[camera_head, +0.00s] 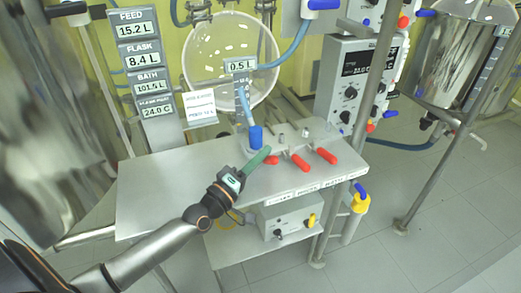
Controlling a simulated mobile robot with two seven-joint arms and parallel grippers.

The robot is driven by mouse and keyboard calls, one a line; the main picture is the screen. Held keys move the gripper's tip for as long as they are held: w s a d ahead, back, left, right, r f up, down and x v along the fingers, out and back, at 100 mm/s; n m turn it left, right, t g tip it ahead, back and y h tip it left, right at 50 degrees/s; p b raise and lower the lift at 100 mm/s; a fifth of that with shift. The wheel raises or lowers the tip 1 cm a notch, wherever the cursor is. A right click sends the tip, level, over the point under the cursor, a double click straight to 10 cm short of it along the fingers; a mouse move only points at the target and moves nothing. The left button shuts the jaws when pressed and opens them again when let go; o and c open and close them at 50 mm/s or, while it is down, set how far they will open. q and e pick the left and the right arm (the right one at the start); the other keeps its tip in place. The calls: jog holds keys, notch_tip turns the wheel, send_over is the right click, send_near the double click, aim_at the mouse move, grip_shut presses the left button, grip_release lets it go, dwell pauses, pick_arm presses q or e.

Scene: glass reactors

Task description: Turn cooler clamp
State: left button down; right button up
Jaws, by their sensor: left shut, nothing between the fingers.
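A row of lever clamps sits on the grey metal shelf (160,190). One has a green handle (257,159). Beside it are red handles, one small and partly hidden (272,160), one in the middle (300,163) and one at the right (327,156). Small labels line the shelf's front edge, too small to read, so I cannot tell which clamp is the cooler's. My left gripper (239,173) is shut with nothing held, at the near end of the green handle. Whether it touches the handle is unclear. My right gripper is not in view.
A blue-capped hose fitting (255,137) rises just behind the green handle. A round glass vessel (231,60) and a display column (143,70) stand behind. A control box (358,85) stands right. A smaller box (290,218) sits below the shelf.

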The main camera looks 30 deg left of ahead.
pick_arm(q)
jog(key=shift+s+d+f, duration=0.1)
jog(key=shift+d+f, duration=0.1)
dwell(0.5)
jog(key=shift+r, duration=0.1)
